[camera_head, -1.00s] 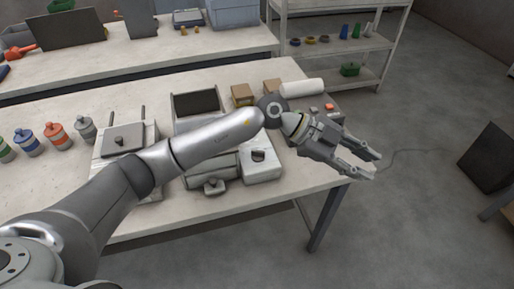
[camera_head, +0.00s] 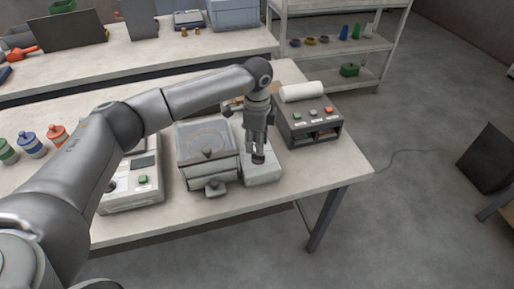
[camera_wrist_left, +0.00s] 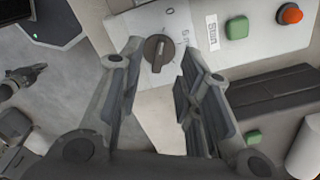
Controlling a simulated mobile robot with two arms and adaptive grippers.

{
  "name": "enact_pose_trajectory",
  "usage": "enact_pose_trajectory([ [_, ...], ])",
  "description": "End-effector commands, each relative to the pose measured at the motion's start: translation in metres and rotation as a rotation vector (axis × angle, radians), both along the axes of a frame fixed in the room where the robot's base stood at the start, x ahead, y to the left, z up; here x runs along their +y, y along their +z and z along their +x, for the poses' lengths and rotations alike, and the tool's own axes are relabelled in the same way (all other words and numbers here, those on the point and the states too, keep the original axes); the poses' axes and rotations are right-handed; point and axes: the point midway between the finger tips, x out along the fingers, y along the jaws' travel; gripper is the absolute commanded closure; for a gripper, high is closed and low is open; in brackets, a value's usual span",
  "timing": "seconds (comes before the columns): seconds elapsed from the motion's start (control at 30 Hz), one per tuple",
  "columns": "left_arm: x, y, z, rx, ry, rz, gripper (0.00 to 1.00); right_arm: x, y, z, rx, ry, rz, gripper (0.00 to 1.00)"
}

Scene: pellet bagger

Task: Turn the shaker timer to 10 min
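The shaker timer is a dark round knob (camera_wrist_left: 158,52) on a pale panel in the left wrist view. A 0 and a "6 min" mark are readable beside it; its exact setting is unclear. My left gripper (camera_wrist_left: 158,88) is open, its fingers either side of the knob in the picture, apparently not touching it. In the head view my left gripper (camera_head: 258,158) points down over the pale control box (camera_head: 262,175) and hides the knob. What looks like my right gripper (camera_wrist_left: 28,80) shows small at the left edge of the wrist view.
A grey lidded box (camera_head: 207,165) stands left of the control box. A dark machine with buttons (camera_head: 312,128) and a white roll (camera_head: 302,92) stand to the right. A green button (camera_wrist_left: 237,28) and a red button (camera_wrist_left: 290,14) lie right of the knob.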

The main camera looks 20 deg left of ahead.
Motion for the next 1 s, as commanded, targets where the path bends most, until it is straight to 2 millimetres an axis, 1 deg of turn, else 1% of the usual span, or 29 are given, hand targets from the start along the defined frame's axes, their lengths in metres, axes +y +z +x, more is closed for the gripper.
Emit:
enact_pose_trajectory([
  [0.03,-0.001,-0.007,-0.001,0.003,0.001,0.000,0.68,0.000,0.005,0.000,0.000,0.000,0.000,1.00],
  [0.13,-0.001,-0.023,-0.001,0.002,-0.001,0.000,0.68,0.000,0.009,0.000,0.000,0.000,0.000,1.00],
  [0.3,0.000,-0.040,0.000,0.001,-0.001,-0.001,0.68,0.000,0.012,0.000,0.000,0.000,0.000,1.00],
  [0.4,-0.001,-0.044,0.000,-0.001,-0.002,-0.002,0.68,0.000,0.012,0.000,0.000,0.000,0.000,1.00],
  [0.63,-0.001,-0.044,0.000,-0.001,-0.002,-0.002,0.68,0.000,0.012,0.000,0.000,0.000,0.000,1.00],
  [0.67,-0.001,-0.044,0.000,-0.001,-0.002,-0.002,0.70,0.000,0.012,0.000,0.000,0.000,0.000,1.00],
  [0.8,-0.001,-0.044,0.000,-0.001,-0.002,-0.002,0.88,0.000,0.012,0.000,0.000,0.000,0.000,1.00],
  [0.9,-0.001,-0.044,0.000,-0.001,-0.002,-0.002,1.00,0.000,0.012,0.000,0.000,0.000,0.000,1.00],
  [1.0,-0.001,-0.044,0.000,-0.001,-0.002,-0.002,1.00,0.000,0.012,0.000,0.000,0.000,0.000,1.00],
])
